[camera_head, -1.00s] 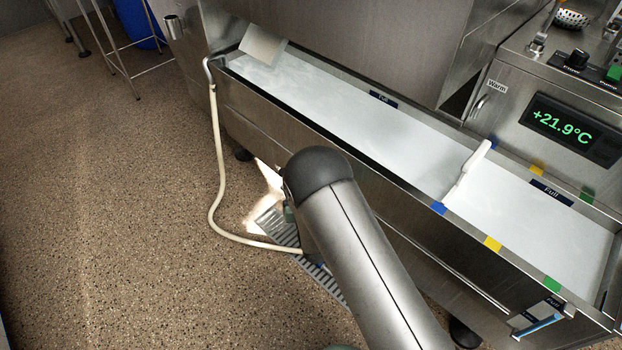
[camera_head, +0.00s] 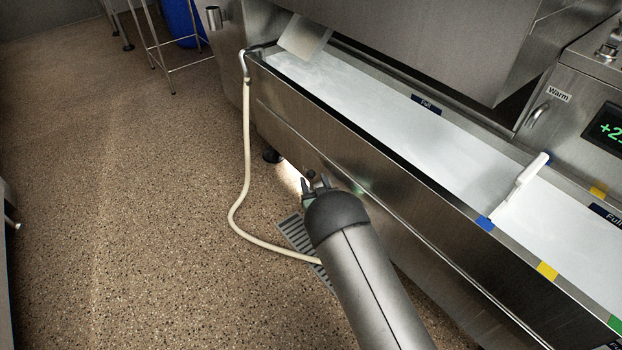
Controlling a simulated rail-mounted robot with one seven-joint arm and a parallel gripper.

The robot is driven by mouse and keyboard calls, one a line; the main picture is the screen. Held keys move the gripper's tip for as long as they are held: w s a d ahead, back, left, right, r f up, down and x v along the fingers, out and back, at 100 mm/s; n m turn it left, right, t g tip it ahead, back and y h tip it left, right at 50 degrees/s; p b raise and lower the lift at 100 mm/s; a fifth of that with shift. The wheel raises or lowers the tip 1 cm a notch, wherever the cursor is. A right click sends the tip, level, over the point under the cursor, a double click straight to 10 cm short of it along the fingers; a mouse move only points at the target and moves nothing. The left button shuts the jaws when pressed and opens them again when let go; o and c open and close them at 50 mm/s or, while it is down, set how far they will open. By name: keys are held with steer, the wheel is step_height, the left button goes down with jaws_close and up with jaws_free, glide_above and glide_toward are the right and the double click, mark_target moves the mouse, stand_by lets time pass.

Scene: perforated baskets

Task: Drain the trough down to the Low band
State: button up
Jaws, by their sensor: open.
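The long steel trough (camera_head: 400,212) runs from upper left to lower right and holds white liquid (camera_head: 400,127). A dark "Full" label (camera_head: 426,105) sits on its back wall, close above the liquid. A second "Full" label (camera_head: 606,214) shows at the right edge. My gripper (camera_head: 316,182) is low in front of the trough's front wall, fingers apart. A small dark knob-like part (camera_head: 311,174) shows by the fingertips; I cannot tell whether it is touched. My own wrist hides much of the gripper.
A cream hose (camera_head: 246,150) hangs from the trough's left end and runs along the floor to a drain grate (camera_head: 293,232), partly hidden by my arm. A white-handled divider (camera_head: 520,190) stands across the trough. The speckled floor at left is clear.

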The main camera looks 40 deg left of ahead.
mark_target(312, 177)
steer(key=x, duration=0.2)
steer(key=shift+w+a+f+b, duration=0.15)
steer(key=shift+w+a+b, duration=0.1)
steer(key=shift+b, duration=0.15)
steer(key=shift+w+a+r, duration=0.2)
steer(key=shift+w+a, duration=0.1)
steer(key=shift+a, duration=0.2)
jaws_close()
